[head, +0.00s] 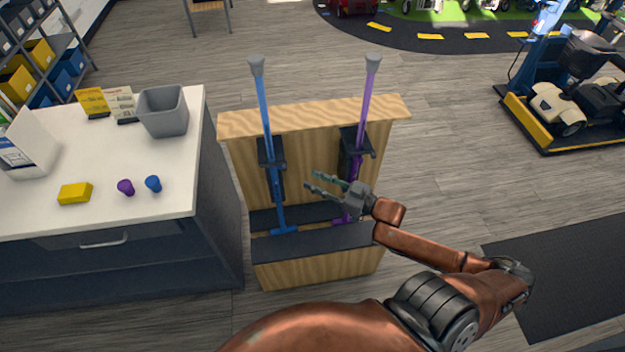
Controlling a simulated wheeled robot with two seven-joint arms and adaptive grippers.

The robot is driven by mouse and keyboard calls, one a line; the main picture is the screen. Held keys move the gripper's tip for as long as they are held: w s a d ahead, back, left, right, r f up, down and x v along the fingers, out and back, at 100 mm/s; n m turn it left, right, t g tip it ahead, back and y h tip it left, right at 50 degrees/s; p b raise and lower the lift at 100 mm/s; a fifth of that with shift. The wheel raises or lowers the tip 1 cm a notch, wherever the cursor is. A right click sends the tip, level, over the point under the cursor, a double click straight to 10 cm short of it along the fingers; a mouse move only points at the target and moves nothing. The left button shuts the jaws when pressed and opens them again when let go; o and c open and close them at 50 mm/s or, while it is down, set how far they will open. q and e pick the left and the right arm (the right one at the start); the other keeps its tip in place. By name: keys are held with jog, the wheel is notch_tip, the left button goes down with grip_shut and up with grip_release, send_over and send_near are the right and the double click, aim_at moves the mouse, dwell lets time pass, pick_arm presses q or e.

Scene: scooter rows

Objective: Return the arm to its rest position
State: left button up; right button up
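My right gripper (322,188) is in front of the wooden rack, between the two crutch-like poles. Its fingers point left and are spread apart with nothing between them. The rack (315,119) stands on the floor and holds a blue pole (267,115) at left and a purple pole (363,110) at right, both upright with grey tops. My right gripper hides part of the purple pole's lower shaft. My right arm reaches in from the lower right. My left gripper is not in view.
A white-topped counter (110,215) stands left of the rack. It bears a grey bin (163,111), a yellow block (75,193), and small purple (126,187) and blue (153,183) pieces. A scooter (572,105) is at far right.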

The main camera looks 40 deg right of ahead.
dwell(0.3)
